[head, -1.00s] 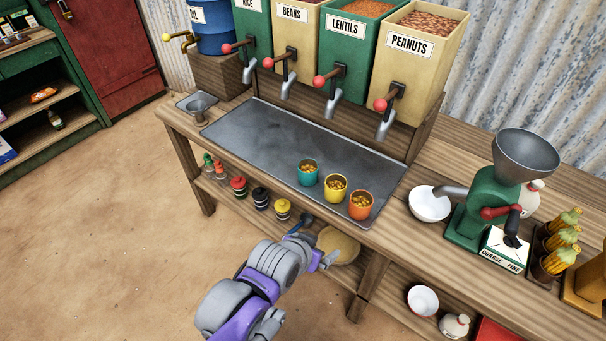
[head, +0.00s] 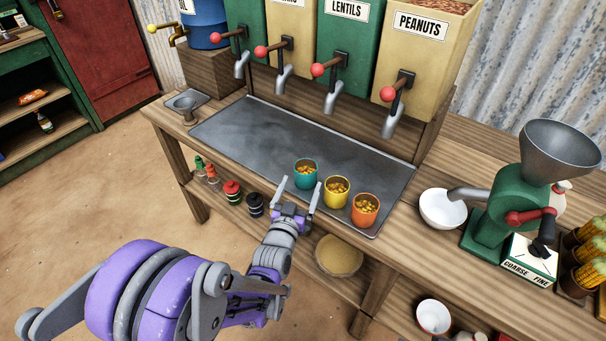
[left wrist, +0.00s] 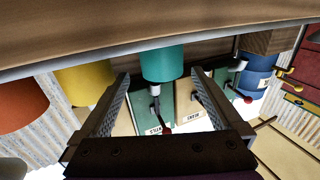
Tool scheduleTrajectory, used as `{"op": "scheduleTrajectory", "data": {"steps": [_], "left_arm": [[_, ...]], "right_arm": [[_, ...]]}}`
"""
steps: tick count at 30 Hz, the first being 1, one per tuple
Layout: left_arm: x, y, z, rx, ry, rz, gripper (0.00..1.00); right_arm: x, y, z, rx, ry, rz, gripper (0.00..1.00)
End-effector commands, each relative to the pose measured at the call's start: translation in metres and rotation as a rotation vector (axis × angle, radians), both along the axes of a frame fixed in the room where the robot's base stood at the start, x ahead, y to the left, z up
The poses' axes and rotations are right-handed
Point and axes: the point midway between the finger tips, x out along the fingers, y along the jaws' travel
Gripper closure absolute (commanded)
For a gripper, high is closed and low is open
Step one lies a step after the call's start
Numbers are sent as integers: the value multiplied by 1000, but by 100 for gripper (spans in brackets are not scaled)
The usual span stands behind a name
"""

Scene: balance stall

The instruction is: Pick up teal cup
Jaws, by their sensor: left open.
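The teal cup (head: 305,176) stands upright on the grey metal tray (head: 270,150) near its front edge, with yellow-orange bits inside. It is the leftmost of three cups, beside the yellow cup (head: 336,192) and the orange cup (head: 365,211). My left gripper (head: 298,187) is open and empty just in front of the teal cup, its fingers pointing toward it. In the left wrist view, which looks upside down, the teal cup (left wrist: 162,64) appears between and beyond the open fingers (left wrist: 160,78). I cannot tell whether they touch it. My right gripper is not in view.
Dispensers with red-knobbed levers and spouts stand behind the tray, including the peanuts bin (head: 423,60). A white bowl (head: 442,209) and a green grinder (head: 490,220) stand to the right. Bottles and jars sit on the shelf below. The tray left of the cups is clear.

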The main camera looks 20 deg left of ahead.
Motion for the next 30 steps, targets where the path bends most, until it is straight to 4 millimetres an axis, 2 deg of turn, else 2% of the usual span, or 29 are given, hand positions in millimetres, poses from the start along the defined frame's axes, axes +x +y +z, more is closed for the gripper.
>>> {"op": "scheduleTrajectory", "data": {"steps": [3, 10, 18, 25, 26, 30], "left_arm": [[14, 0, 0, -1, 1, 0, 0], [28, 2, -1, -1, 1, 0, 0], [66, 4, -2, 0, 2, 0, 0], [69, 4, -2, -1, 2, 0, 0], [69, 4, -2, -1, 2, 0, 2], [69, 4, -2, -1, 2, 0, 27]], "right_arm": [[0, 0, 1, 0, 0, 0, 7], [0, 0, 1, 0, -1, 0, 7], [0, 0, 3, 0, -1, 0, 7], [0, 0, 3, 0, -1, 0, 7], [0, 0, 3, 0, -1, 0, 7], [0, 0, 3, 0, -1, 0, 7]]}}
